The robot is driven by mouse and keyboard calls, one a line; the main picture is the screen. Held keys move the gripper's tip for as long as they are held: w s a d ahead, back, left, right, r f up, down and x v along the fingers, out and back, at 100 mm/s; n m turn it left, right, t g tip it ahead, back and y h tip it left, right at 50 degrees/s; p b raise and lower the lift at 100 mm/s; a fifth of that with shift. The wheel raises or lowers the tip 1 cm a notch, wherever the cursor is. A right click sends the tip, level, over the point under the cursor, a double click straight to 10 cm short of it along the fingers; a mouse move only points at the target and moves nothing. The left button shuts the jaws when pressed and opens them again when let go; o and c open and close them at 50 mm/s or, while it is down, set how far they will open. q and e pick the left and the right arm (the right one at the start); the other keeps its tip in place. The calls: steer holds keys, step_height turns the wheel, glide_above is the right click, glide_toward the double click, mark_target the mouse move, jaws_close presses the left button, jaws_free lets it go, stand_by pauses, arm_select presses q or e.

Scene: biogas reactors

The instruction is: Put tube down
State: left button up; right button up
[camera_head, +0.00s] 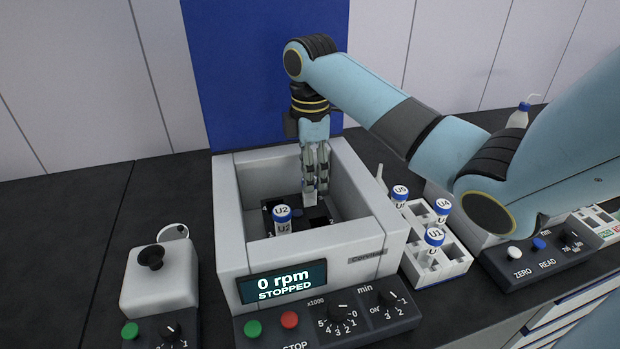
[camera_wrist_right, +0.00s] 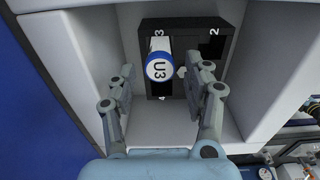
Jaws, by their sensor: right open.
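My right gripper (camera_head: 315,190) reaches down into the open centrifuge (camera_head: 232,235). In the wrist view, my right gripper (camera_wrist_right: 165,75) is open, with a finger on each side of the blue-capped tube U3 (camera_wrist_right: 160,66). U3 stands in the dark rotor (camera_wrist_right: 190,25), between the marks 3 and 4; I cannot tell how deep it sits. My left gripper is not in view.
The centrifuge's tall walls surround the gripper closely. Its display (camera_head: 283,282) reads 0 rpm STOPPED. A white rack (camera_head: 447,270) at right holds tubes U5 (camera_head: 400,195), U4 (camera_head: 442,208) and U1 (camera_head: 433,243). A white device with a black knob (camera_head: 160,280) stands at left.

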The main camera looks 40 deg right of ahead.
step_height(320, 180, up, 4)
steer(key=shift+w+r, duration=0.1)
steer(key=shift+r, duration=0.15)
step_height(320, 180, up, 5)
steer(key=p, duration=0.2)
steer(key=shift+f+p, duration=0.1)
steer(key=shift+p, duration=0.3)
steer(key=shift+f, duration=0.1)
